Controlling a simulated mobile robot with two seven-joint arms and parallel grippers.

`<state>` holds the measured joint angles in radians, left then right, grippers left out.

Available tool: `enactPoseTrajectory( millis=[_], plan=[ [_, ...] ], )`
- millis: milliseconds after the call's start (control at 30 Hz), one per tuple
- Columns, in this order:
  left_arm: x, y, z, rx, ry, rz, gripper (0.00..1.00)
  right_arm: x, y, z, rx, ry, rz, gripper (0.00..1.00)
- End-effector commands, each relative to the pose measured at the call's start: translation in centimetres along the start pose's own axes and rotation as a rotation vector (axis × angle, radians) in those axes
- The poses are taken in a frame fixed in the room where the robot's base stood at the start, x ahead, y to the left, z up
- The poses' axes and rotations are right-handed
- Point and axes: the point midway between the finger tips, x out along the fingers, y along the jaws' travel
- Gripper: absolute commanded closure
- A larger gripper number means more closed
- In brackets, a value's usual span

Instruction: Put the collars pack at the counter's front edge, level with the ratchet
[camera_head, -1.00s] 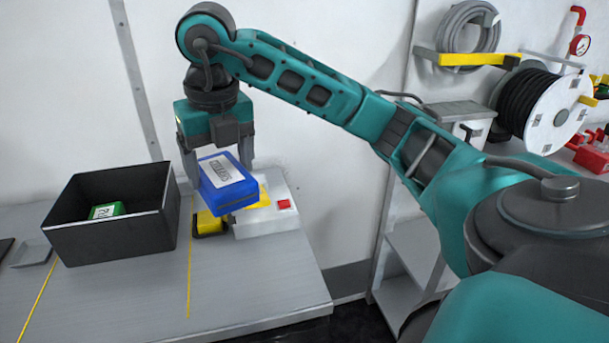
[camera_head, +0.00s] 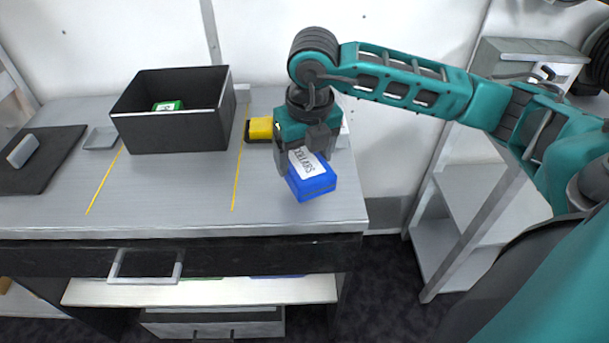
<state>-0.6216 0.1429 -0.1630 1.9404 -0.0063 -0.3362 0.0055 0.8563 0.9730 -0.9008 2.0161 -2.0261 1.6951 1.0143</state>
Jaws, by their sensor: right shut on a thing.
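The collars pack (camera_head: 313,183) is a blue box with a white label. It is in my right gripper (camera_head: 306,163), whose fingers close on its sides, over the right end of the grey counter (camera_head: 190,205). The pack hangs tilted, a short way in from the counter's front edge; I cannot tell whether its lower side touches the top. I cannot make out the ratchet for sure; a small grey object (camera_head: 22,150) lies on a black mat (camera_head: 48,172) at the far left. My left gripper is not in view.
A black open bin (camera_head: 180,132) with a green pack (camera_head: 168,105) stands at the back. A yellow and black item (camera_head: 260,129) is behind my gripper, beside a partly hidden white box. Two yellow lines (camera_head: 238,180) cross the counter. The front middle is clear.

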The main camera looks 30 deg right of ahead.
Motion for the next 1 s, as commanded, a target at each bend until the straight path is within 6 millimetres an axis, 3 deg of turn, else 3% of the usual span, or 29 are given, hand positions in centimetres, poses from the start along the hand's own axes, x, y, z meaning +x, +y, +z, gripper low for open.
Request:
enactPoseTrajectory(
  millis=[267, 500, 867, 900, 1000],
  plan=[
    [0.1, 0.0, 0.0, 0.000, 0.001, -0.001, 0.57, 2.2, 0.0, -0.3, 0.000, 0.000, 0.000, 0.57],
    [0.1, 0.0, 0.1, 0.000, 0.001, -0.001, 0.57, 5.4, 0.1, -0.8, -0.001, 0.000, 0.001, 0.57],
    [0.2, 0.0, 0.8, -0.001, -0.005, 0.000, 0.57, 5.9, 0.1, -0.8, 0.000, -0.002, 0.001, 0.57],
    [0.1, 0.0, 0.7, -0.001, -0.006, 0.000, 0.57, 5.8, 0.0, -0.8, 0.000, -0.002, 0.001, 0.18],
    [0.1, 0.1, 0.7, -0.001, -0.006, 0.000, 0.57, 5.7, 0.0, -0.8, 0.000, -0.001, 0.001, 0.08]
  ],
)
